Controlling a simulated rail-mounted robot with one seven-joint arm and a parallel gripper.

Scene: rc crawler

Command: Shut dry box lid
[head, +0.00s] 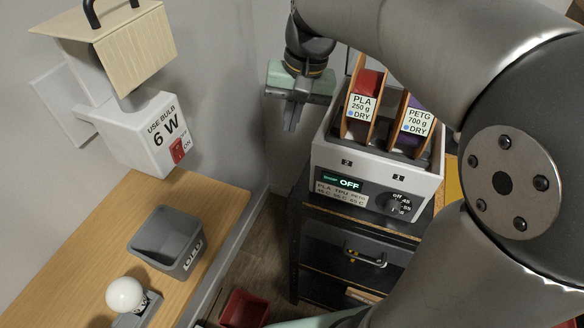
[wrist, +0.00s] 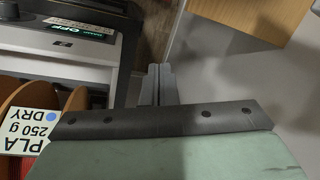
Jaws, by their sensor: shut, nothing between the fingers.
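The white dry box (head: 333,158) stands on a dark cabinet right of centre in the head view. Its top is open, and its display reads OFF. Inside stand a PLA spool (head: 361,100) and a PETG spool (head: 412,122) with DRY labels. I cannot make out the lid; my arm covers the area behind and right of the box. My gripper (head: 291,127) is shut and empty, pointing down just left of the box. In the wrist view its fingers (wrist: 156,70) are together, with the box (wrist: 62,72) and PLA label (wrist: 38,128) to the left.
A wooden worktop (head: 95,255) at left holds a grey bin (head: 165,242) and a white bulb (head: 125,295). A white lamp housing (head: 145,140) marked 6 W hangs near the wall. A red bin (head: 243,310) sits low. A floor gap separates worktop and cabinet (head: 318,235).

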